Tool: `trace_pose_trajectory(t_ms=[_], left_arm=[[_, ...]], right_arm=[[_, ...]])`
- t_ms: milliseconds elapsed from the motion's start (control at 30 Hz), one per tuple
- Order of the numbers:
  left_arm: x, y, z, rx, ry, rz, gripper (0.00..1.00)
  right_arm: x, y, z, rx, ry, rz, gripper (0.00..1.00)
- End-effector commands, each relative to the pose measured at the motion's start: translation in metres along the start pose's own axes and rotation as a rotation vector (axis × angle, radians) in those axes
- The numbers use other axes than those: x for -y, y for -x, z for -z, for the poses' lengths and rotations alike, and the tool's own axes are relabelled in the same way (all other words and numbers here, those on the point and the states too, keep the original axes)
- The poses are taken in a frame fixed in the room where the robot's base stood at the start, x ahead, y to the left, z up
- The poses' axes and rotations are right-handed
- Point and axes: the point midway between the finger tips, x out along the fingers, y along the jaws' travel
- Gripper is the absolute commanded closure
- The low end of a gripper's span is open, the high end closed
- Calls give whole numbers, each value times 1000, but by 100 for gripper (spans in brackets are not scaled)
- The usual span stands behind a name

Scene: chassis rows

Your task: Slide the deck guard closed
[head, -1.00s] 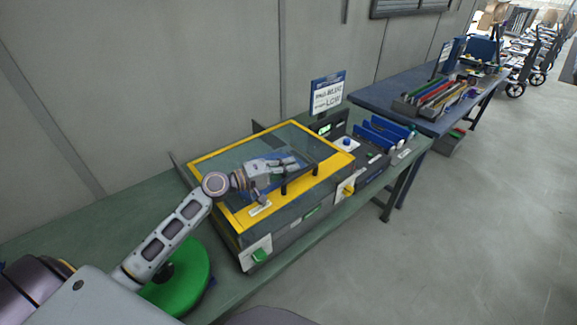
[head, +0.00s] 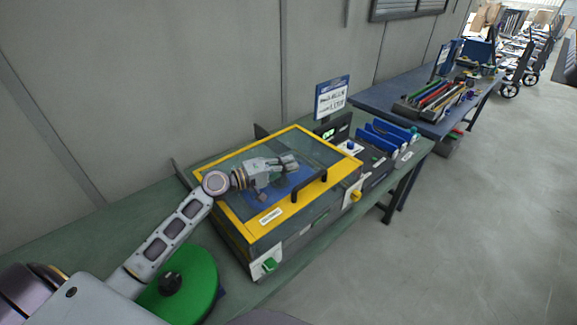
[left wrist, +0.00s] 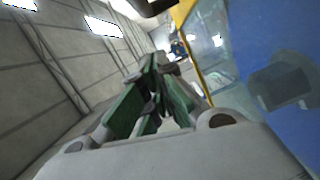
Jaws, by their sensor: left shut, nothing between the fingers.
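The deck guard is a clear panel in a yellow frame (head: 330,143) lying over a dark box on the green bench. A black bar handle (head: 309,188) stands on its near right part. My left gripper (head: 294,161) is over the clear panel, shut and empty, on the wall side of the handle and apart from it. A blue surface shows through the panel. In the left wrist view, the green-padded fingers of my left gripper (left wrist: 154,72) are together, with the yellow frame (left wrist: 184,12) and panel to their right. My right gripper is not in view.
A green latch (head: 269,265) and a yellow knob (head: 356,196) are on the box front. A green disc (head: 180,285) lies left of the box. A sign (head: 332,97) and blue dividers (head: 388,133) stand right of it. The wall is close behind.

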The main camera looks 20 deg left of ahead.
Motion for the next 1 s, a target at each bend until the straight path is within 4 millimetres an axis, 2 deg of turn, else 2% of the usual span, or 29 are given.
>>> trace_pose_trajectory(t_ms=[500,767,1000], left_arm=[[3,28,-1,0,1,2,100],[3,50,-1,0,0,1,100],[3,72,-1,0,0,1,100]], right_arm=[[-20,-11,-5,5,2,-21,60],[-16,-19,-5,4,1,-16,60],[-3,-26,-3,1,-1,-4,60]])
